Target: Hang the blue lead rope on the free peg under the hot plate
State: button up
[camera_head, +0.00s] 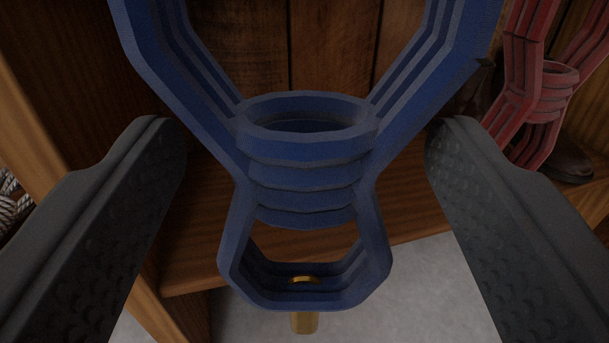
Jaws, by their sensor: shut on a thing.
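The blue lead rope (305,178) fills the middle of the view, a coiled bundle with a wrapped waist, a large upper loop running out of the top and a small lower loop. A brass-coloured piece (304,322) shows at its bottom. My gripper (307,130) has one dark textured finger on each side of the rope and is shut on it. Gaps show beside the waist, and the exact contact is not visible. The hot plate and the free peg are not visible.
A red rope bundle (548,90) hangs at the upper right, with a dark boot (568,160) behind it. A wooden shelf board (190,240) lies behind the blue rope. A wooden upright (50,130) and a whitish rope (12,205) are at left. Grey floor (430,290) shows below.

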jog(key=shift+w+a+f+b, duration=0.1)
jog(key=shift+w+a+b, duration=0.1)
jog(key=shift+w+b, duration=0.3)
jog(key=shift+w+a+f+b, duration=0.1)
jog(key=shift+w+a+b, duration=0.2)
jog(key=shift+w, duration=0.45)
jog(key=shift+w+a+b, duration=0.15)
jog(key=shift+w+b, duration=0.3)
jog(key=shift+w, duration=0.15)
jog(key=shift+w+a+f, duration=0.15)
jog(key=shift+w+f, duration=0.15)
jog(key=shift+w, duration=0.35)
jog(key=shift+f, duration=0.1)
jog(key=o, duration=1.3)
jog(key=shift+c, duration=0.2)
